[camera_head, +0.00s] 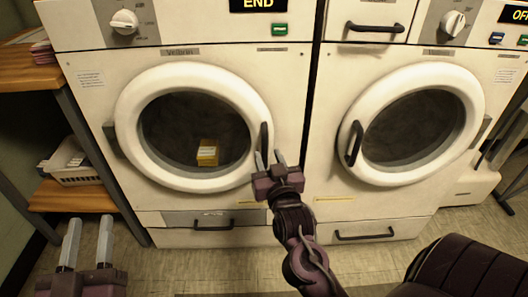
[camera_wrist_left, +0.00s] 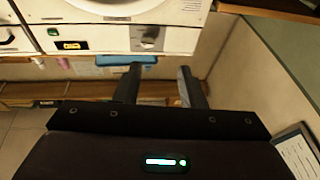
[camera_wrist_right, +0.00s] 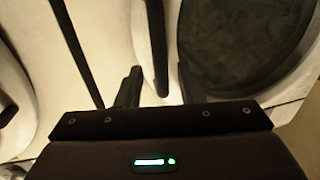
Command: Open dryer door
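Two white front-loading machines stand side by side; I cannot read which label says dryer. The left machine's closed round door (camera_head: 133,150) shows a yellow box (camera_head: 207,153) behind its glass and has a black handle (camera_head: 264,135) on its right. My right gripper (camera_head: 270,161) is open at this handle's lower end. In the right wrist view the handle (camera_wrist_right: 155,45) runs down between the fingertips; contact cannot be told. The right machine's round door (camera_head: 470,100) is closed too, with a black handle (camera_head: 354,143). My left gripper (camera_head: 88,242) is open and empty at lower left.
A wooden shelf (camera_head: 72,198) with a white basket (camera_head: 70,165) stands left of the machines. Drawers with black handles sit below both doors, such as the left one (camera_head: 213,225). A dark rounded object (camera_head: 460,270) is at lower right. Tiled floor lies in front.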

